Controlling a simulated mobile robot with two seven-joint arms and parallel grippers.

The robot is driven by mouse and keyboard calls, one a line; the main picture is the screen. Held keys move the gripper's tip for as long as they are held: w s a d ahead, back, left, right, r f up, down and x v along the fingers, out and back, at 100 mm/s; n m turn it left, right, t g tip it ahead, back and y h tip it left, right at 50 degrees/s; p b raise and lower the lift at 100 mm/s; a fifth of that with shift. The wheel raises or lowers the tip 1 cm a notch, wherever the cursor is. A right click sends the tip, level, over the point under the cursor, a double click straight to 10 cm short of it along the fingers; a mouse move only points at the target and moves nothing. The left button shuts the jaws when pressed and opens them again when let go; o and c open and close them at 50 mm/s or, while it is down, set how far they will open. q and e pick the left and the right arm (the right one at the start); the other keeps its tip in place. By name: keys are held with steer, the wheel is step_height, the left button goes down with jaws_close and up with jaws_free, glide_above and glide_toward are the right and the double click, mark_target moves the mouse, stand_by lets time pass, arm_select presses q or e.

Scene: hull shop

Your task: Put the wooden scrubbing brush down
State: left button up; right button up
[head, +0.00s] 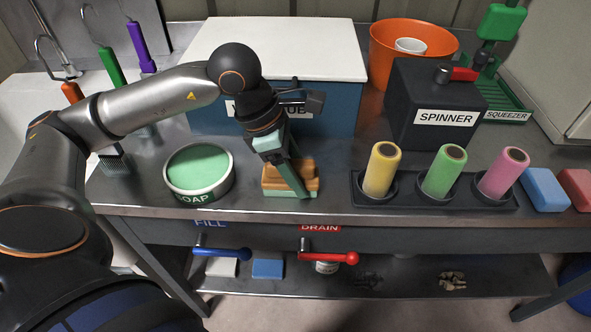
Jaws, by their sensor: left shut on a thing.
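The wooden scrubbing brush (312,178) is a tan-orange block with a pale lower part. It is at the front middle of the steel counter (230,207), right of the soap tub. My left gripper (293,182) comes down on it from above and is shut on it, with a greenish finger across its near side. The finger hides part of the brush. The brush is at or just above the counter top; I cannot tell whether it touches. My right gripper is not in view.
A soap tub (199,193) stands to the left. A blue box with a white lid (280,45) is behind. A black rack (440,200) with several coloured rollers and the spinner (445,95) are to the right. Fill (225,253) and drain (330,258) levers sit below the front edge.

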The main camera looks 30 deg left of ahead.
arm_select(q)
steer(key=shift+d, duration=0.1)
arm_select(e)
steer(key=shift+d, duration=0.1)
arm_select(q)
steer(key=shift+f, duration=0.15)
steer(key=o, duration=1.2)
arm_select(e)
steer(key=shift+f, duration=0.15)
arm_select(q)
steer(key=shift+s+r+p, duration=0.1)
steer(key=shift+r+p, duration=0.25)
steer(key=p+v, duration=0.4)
steer(key=v, duration=0.7)
steer(key=shift+r+p, duration=0.15)
steer(key=shift+p, duration=0.15)
steer(key=shift+s+a+r, duration=0.15)
steer(key=shift+a+r, duration=0.1)
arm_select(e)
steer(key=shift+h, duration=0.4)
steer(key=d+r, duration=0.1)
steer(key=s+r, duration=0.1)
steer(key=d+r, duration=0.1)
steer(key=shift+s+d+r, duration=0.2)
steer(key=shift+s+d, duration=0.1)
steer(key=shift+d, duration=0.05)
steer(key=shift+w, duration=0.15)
